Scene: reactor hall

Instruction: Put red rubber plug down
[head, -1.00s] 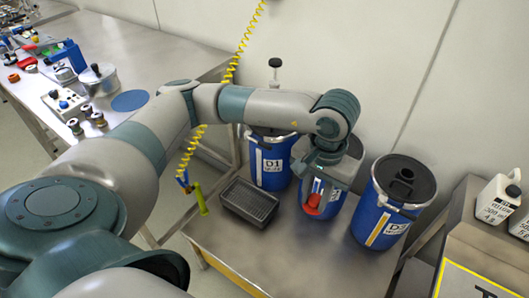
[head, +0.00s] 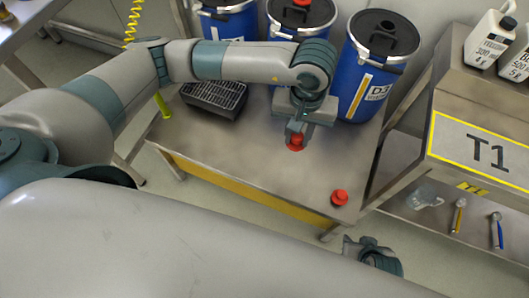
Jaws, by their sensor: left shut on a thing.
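My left gripper (head: 297,133) points down over the steel bench (head: 240,160) and is shut on a red rubber plug (head: 295,143). The plug is at or just above the bench top; I cannot tell whether it touches. Its upper part is partly hidden by the fingers. A second red plug (head: 340,197) stands on the bench near the front right corner. A third red piece (head: 303,3) shows on the lid of the middle blue drum at the top edge. My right gripper (head: 358,245) is low at the right, beyond the bench's front edge; its fingers are unclear.
Drum D3 (head: 357,92) stands behind the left gripper to the right. A black grated tray (head: 214,98) lies at the bench's back left. The T1 stand (head: 484,150) borders the bench on the right. The front middle of the bench is clear.

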